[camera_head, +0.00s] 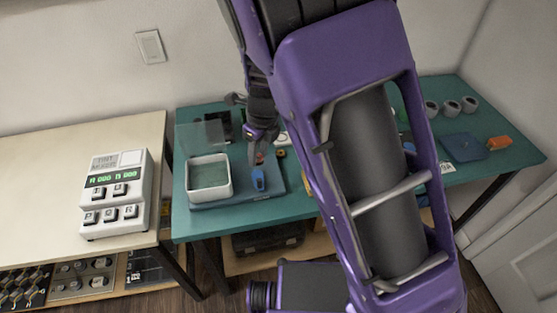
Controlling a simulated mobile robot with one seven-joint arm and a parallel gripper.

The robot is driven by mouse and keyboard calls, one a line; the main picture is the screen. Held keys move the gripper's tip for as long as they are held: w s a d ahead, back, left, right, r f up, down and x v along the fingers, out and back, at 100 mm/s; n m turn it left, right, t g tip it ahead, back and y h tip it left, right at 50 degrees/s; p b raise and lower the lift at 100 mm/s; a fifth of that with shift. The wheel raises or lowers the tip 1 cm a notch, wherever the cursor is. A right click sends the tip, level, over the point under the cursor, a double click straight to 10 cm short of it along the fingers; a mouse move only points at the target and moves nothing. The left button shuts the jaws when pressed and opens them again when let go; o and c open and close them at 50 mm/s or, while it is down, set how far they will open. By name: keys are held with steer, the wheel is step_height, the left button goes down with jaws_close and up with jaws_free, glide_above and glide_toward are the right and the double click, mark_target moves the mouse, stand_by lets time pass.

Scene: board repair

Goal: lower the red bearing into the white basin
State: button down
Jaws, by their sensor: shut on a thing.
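My gripper (261,158) hangs over the bench just right of the basin, pointing down. It is shut on a small red thing, the red bearing (259,159), which is mostly hidden by the fingers. The bearing is outside the basin, to its right. I cannot tell its exact height above the tray.
A small blue object (258,180) stands on the tray (232,201) close below my gripper. A clear panel stands behind the basin. A white keypad device (116,192) is on the left table.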

steer(key=a, duration=0.6)
glide_above(211, 183)
steer(key=f, duration=0.2)
steer(key=shift+s+d, duration=0.1)
steer(key=shift+d, duration=0.05)
stand_by(0.4)
steer(key=shift+f+b, duration=1.05)
steer(key=shift+f, duration=1.4)
steer(key=shift+f+b, duration=1.15)
steer(key=shift+f, duration=1.35)
steer(key=shift+c, duration=2)
jaws_free()
